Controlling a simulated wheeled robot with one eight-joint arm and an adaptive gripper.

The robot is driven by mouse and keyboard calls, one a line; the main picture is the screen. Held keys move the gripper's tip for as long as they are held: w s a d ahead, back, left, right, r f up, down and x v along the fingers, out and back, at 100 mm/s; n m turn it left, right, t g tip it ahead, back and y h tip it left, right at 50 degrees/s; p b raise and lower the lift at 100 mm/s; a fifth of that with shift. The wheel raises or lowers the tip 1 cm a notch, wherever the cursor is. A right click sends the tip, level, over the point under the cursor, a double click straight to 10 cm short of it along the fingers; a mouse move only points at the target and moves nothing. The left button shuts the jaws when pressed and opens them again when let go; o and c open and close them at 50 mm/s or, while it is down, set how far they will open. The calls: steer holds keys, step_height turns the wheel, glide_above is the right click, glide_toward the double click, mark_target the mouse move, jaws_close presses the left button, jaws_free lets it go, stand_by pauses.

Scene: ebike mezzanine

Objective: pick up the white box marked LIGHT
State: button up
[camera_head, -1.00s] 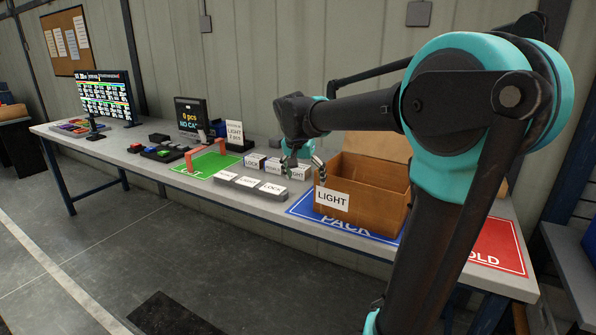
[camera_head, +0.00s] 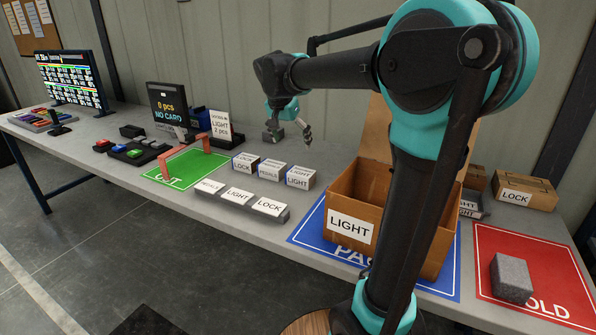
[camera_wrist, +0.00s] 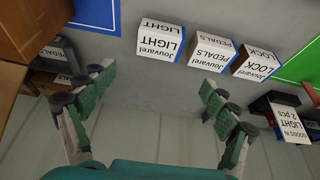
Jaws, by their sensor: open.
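The white box marked LIGHT (camera_head: 300,177) stands on the grey table, at the right end of a row of three small boxes. In the wrist view the LIGHT box (camera_wrist: 161,39) lies beyond the fingertips, roughly between them and a little towards the top. My gripper (camera_head: 288,131) is open and empty, above the table and behind the row. Its two fingers (camera_wrist: 155,80) are spread wide in the wrist view, and nothing is between them.
PEDALS (camera_head: 271,170) and LOCK (camera_head: 246,163) boxes stand left of the LIGHT box. A labelled grey holder (camera_head: 240,205) lies in front. An open carton (camera_head: 310,215) labelled LIGHT stands right on the blue PACK mat. A red frame (camera_head: 187,150) stands on the green mat. A grey block (camera_head: 511,277) sits on the red HOLD mat.

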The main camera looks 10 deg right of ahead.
glide_toward(300, 172)
steer(key=x, duration=0.5)
steer(key=shift+w+d+f, duration=0.1)
steer(key=shift+w, duration=0.1)
steer(key=shift+s+x, duration=0.2)
steer(key=shift+x, duration=2.8)
steer(key=shift+f, duration=0.1)
steer(key=c, duration=1.1)
steer(key=shift+o, duration=0.2)
